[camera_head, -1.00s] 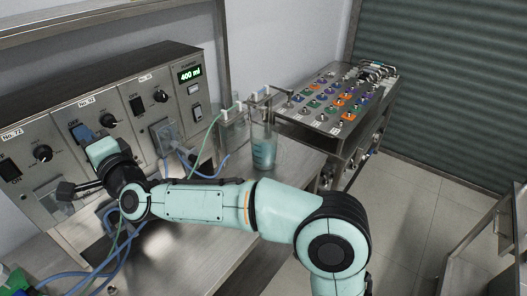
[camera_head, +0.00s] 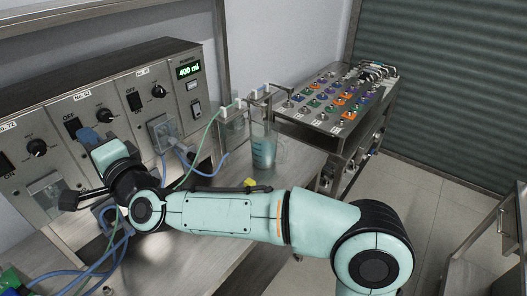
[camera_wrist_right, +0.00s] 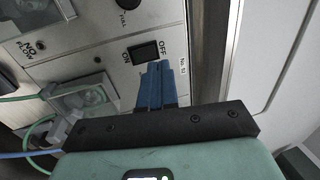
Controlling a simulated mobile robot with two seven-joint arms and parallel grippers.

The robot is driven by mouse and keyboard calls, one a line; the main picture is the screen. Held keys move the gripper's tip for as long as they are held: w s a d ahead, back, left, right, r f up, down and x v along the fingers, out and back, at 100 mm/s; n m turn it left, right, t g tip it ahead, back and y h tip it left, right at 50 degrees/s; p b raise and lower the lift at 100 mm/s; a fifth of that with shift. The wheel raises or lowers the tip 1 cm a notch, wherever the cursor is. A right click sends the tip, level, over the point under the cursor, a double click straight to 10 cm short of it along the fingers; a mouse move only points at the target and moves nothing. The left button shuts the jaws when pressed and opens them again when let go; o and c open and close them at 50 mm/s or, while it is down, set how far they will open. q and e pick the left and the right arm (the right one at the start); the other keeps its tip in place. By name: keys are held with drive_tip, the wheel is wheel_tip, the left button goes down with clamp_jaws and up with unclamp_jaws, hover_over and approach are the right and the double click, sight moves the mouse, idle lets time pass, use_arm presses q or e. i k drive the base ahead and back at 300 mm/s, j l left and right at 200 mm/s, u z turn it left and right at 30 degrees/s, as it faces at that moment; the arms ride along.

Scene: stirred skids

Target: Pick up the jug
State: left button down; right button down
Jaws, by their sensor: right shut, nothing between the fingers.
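The likely jug (camera_head: 264,152) is a clear vessel with pale blue liquid. It stands upright at the far end of the steel bench, with what looks like a clear handle on its right. My right gripper (camera_head: 84,134) is well to the left of it, in front of the control panel (camera_head: 180,115). Its blue fingers are shut and empty, close to a black switch. In the right wrist view the shut fingers (camera_wrist_right: 155,84) overlap the lower edge of the ON/OFF switch (camera_wrist_right: 146,52); contact cannot be told. My left gripper is not in view.
Blue hoses (camera_head: 105,250) lie at the bench's left. A steel cart (camera_head: 340,100) with coloured knobs is beyond the bench. My right arm crosses in front of the bench.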

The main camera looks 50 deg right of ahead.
sight(265, 139)
drive_tip(key=k, duration=1)
